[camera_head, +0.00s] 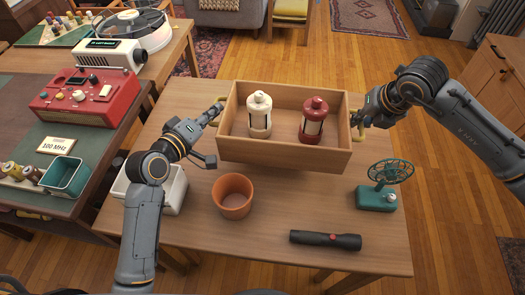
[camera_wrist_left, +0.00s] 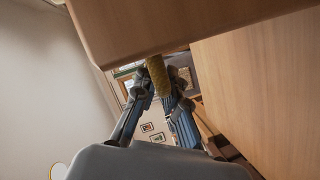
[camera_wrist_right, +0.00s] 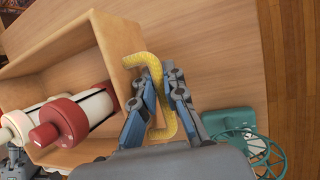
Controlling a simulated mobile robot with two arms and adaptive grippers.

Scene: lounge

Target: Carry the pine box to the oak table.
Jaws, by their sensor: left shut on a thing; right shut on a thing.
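The pine box (camera_head: 284,153) is an open wooden tray with a yellow handle at each end. It holds a cream lantern (camera_head: 259,116) and a red lantern (camera_head: 313,120), both upright. It is at the far side of the wooden table (camera_head: 290,222) in front of me; I cannot tell whether its base touches the top. My left gripper (camera_head: 213,113) is shut on the left handle (camera_wrist_left: 157,75). My right gripper (camera_head: 361,119) is shut on the right handle (camera_wrist_right: 151,62). I cannot tell which table is the oak one.
On the front table are an orange pot (camera_head: 233,197), a black flashlight (camera_head: 325,240), a teal fan (camera_head: 377,198) and a white bin (camera_head: 172,196). The left table carries a red device (camera_head: 86,97) and a teal bin (camera_head: 64,175). A farther table (camera_head: 165,68) holds a white machine (camera_head: 108,56).

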